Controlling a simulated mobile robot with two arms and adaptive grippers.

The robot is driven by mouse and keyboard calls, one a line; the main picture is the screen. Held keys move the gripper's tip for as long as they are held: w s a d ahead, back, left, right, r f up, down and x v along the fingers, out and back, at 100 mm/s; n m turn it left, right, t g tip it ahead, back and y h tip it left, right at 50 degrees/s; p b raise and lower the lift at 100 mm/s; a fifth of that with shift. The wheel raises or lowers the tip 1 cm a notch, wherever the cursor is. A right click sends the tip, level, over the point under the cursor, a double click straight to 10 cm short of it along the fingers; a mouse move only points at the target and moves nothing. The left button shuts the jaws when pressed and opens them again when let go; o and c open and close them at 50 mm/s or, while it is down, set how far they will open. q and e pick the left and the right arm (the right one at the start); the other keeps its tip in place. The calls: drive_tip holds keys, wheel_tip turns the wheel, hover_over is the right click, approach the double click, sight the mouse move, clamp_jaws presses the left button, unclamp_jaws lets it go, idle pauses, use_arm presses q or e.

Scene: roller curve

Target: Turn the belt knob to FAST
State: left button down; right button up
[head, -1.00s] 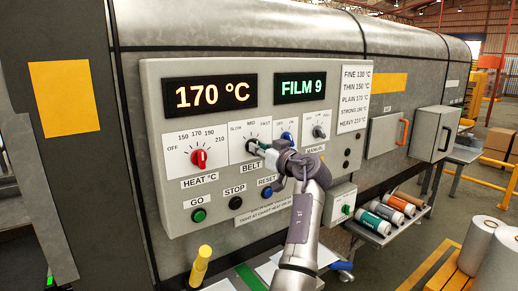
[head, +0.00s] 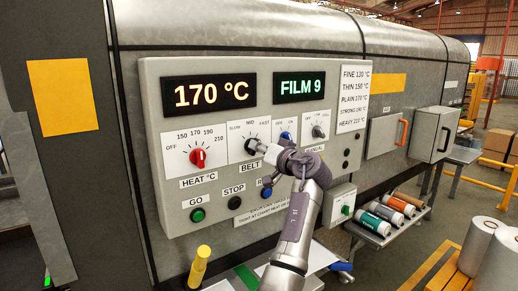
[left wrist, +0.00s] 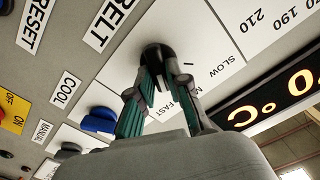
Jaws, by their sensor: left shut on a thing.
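The black belt knob (head: 251,146) is on the grey control panel (head: 228,205), on a white dial plate marked SLOW, MID and FAST above the BELT label. My left gripper (head: 260,148) reaches it from the lower right and is shut on it. In the left wrist view the knob (left wrist: 157,54) sits between the two fingertips (left wrist: 158,70), and the dial lettering is upside down. The fingers partly cover the MID lettering, and I cannot tell which mark the knob points to. My right gripper is not in view.
The red heat knob (head: 198,158) is left of the belt dial. A blue knob (head: 287,136) and a grey knob (head: 318,131) are to its right, close to my wrist. GO (head: 198,215) and STOP (head: 235,203) buttons are below. Displays read 170 °C and FILM 9.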

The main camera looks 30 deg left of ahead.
use_arm(q)
drive_tip(key=shift+m, duration=1.1)
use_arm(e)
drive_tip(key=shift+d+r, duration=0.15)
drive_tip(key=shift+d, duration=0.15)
use_arm(q)
drive_tip(key=c, duration=1.1)
unclamp_jaws()
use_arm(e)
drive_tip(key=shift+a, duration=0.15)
use_arm(q)
drive_tip(key=v, duration=1.2)
drive_tip(key=shift+f, duration=0.1)
